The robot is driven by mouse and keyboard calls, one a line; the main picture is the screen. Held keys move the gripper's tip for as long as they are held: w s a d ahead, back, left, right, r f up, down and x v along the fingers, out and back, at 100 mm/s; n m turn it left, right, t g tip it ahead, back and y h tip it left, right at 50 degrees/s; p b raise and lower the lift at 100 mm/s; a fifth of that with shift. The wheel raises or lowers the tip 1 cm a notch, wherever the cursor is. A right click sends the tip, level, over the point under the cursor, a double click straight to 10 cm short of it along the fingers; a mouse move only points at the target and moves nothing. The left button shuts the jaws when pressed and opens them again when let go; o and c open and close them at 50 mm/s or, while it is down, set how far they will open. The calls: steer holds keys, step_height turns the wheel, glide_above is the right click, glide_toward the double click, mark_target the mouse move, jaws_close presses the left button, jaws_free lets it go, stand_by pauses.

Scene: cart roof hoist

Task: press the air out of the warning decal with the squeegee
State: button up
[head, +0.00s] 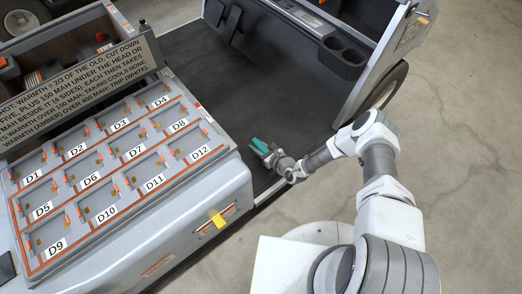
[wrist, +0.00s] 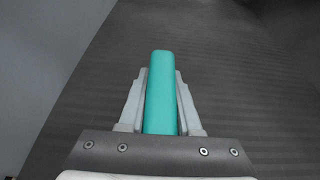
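A teal bar with a rounded end (wrist: 161,85), which looks like the squeegee, sits between the two grey fingers of my gripper (wrist: 160,100) in the wrist view. The fingers lie along both its sides and appear shut on it. In the head view the same teal bar (head: 260,145) points up and left from my gripper (head: 268,152). My gripper is over the cart's dark ribbed floor, right of the compartment labelled D12. I cannot make out a warning decal in either view.
A grey cabinet (head: 222,158) with orange-edged compartments labelled D1 to D12 fills the left, with a yellow tab (head: 217,219) on its front. A text sign (head: 80,88) stands behind it. Cup holders (head: 343,55) and a wheel (head: 384,90) are at right. The ribbed floor (head: 245,85) looks clear.

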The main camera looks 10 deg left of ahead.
jaws_close()
